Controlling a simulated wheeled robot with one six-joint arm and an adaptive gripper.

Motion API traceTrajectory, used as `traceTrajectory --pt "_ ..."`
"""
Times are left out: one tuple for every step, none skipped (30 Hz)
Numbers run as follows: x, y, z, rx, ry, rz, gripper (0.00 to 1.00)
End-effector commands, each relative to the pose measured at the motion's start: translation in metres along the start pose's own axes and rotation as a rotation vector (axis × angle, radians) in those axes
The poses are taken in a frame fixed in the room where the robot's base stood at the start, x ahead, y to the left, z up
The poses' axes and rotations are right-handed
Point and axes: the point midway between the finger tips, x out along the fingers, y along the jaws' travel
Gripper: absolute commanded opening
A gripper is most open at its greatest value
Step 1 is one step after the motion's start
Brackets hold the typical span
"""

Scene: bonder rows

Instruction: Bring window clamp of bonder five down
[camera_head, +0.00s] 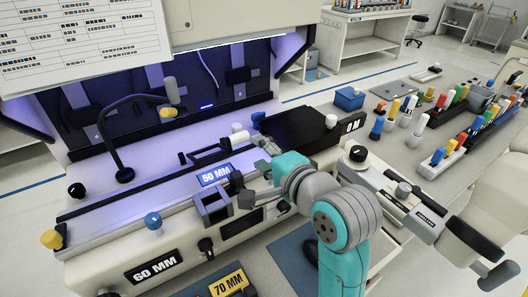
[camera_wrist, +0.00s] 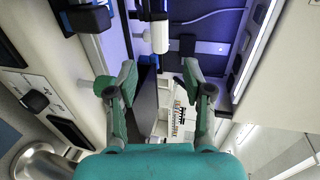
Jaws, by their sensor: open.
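The bonder (camera_head: 150,205) is a long cream machine with a purple-lit back; no bonder number is readable. A black bracket-like part with a bar (camera_head: 205,152) stands on its deck and may be the window clamp; I cannot be sure. A white knob (camera_head: 240,137) is by its right end.
A gooseneck lamp (camera_head: 122,173) rises at left. A grey box-like part (camera_head: 213,207) and a 50 MM sign (camera_head: 216,174) sit on the front. A black block (camera_head: 300,128) is behind my gripper.

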Motion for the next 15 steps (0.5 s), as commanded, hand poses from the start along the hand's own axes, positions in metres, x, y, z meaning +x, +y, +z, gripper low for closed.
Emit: traceTrajectory --pt "0.002 0.000 0.000 0.001 -0.001 0.001 0.51" --pt "0.004 0.000 0.000 0.001 -0.001 0.001 0.51" --pt "0.008 0.001 0.000 0.001 -0.001 0.002 0.51" --pt "0.011 0.001 0.000 0.001 -0.001 0.002 0.51" --pt "0.014 0.001 0.000 0.001 -0.001 0.002 0.51" --pt "0.018 0.001 0.001 0.001 -0.002 0.001 0.51" --pt "0.022 0.001 0.001 0.001 -0.002 0.002 0.51" --pt "0.026 0.001 0.001 0.001 -0.002 0.002 0.51" --pt "0.031 0.000 0.001 0.000 -0.002 0.001 0.51" --pt "0.035 0.000 0.001 0.001 -0.002 0.001 0.51" --pt "0.039 0.000 0.000 0.001 -0.001 0.001 0.51" --pt "0.044 0.000 0.000 0.000 -0.001 0.001 0.51" --pt "0.048 0.001 0.000 0.001 0.000 0.001 0.51" --pt "0.051 0.001 0.000 0.000 0.000 0.001 0.51" --pt "0.057 0.001 0.000 0.000 -0.001 0.002 0.51"
